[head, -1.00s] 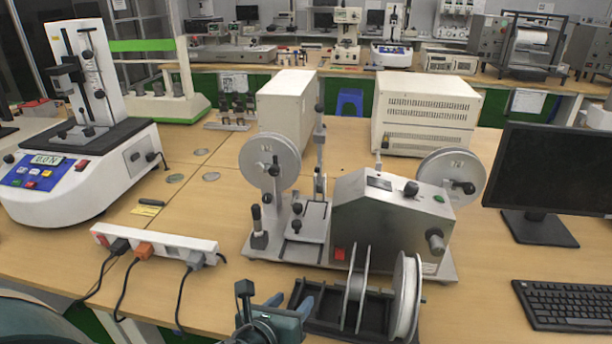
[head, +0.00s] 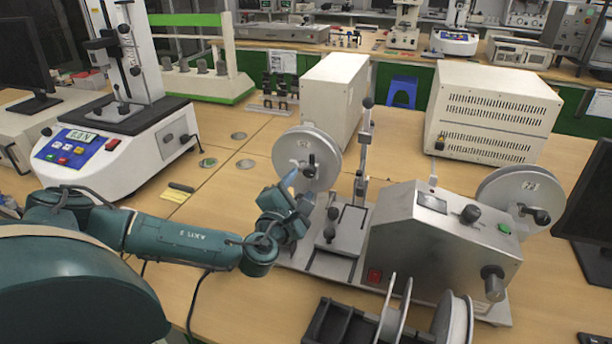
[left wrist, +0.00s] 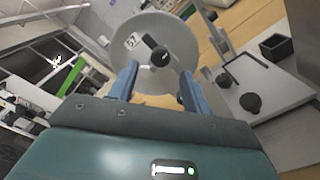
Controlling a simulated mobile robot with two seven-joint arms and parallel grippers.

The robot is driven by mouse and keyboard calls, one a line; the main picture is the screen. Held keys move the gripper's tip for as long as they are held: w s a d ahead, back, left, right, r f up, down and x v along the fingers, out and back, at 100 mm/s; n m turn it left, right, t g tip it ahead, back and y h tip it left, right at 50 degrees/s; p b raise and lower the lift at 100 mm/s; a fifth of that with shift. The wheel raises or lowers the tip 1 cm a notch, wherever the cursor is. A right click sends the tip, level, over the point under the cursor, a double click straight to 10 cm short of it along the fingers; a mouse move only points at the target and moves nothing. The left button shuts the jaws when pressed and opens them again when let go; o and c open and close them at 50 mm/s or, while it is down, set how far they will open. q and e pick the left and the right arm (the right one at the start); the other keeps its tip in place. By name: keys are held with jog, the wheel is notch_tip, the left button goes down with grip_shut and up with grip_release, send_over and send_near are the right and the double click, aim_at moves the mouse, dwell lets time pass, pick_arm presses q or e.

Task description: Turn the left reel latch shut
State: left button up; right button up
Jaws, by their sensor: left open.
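The left reel (head: 290,150) is a grey disc at the left end of the winding machine (head: 415,240). In the left wrist view the reel (left wrist: 185,35) is straight ahead and the latch (left wrist: 158,54) shows between the blue fingers. My left gripper (head: 292,184) is open and empty, just in front of the reel; it also shows in the left wrist view (left wrist: 159,71). The fingers look apart from the latch, but the gap in depth is unclear. My right gripper is out of view.
A force tester (head: 120,150) stands at left. The right reel (head: 505,190) is on the machine's far side. A black holder (head: 335,325) with loose reels sits in front. A vertical post (head: 362,150) rises close right of the left reel.

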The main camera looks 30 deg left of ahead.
aim_at(308, 174)
pick_arm(q)
jog(key=shift+x, duration=2.35)
jog(key=c, duration=1)
